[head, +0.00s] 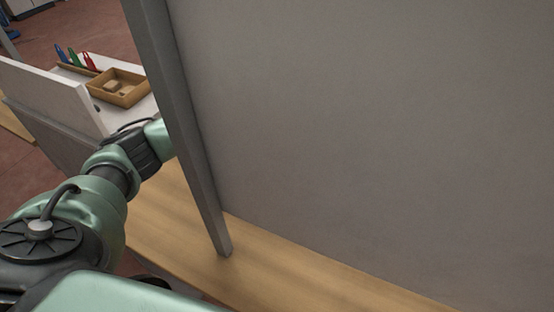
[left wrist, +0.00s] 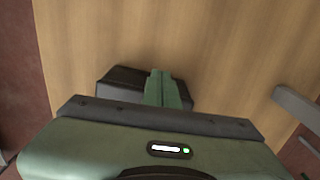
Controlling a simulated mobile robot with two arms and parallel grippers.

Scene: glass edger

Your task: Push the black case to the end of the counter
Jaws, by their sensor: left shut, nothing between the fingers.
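The black case (left wrist: 122,83) lies on the wooden counter (left wrist: 200,40) in the left wrist view, partly hidden behind my gripper. My left gripper (left wrist: 163,80) is shut and empty, with its fingers over or against the right part of the case. I cannot tell whether they touch it. In the head view my left arm reaches behind a grey post, so the gripper and the case are hidden there. The counter (head: 270,265) shows along the bottom of the head view. My right gripper is in neither view.
A large grey panel (head: 370,130) with a grey post (head: 185,120) stands over the counter and blocks much of the head view. A grey bar (left wrist: 297,104) lies right of the gripper. A brown tray (head: 120,88) sits beyond the arm. Bare counter lies beyond the case.

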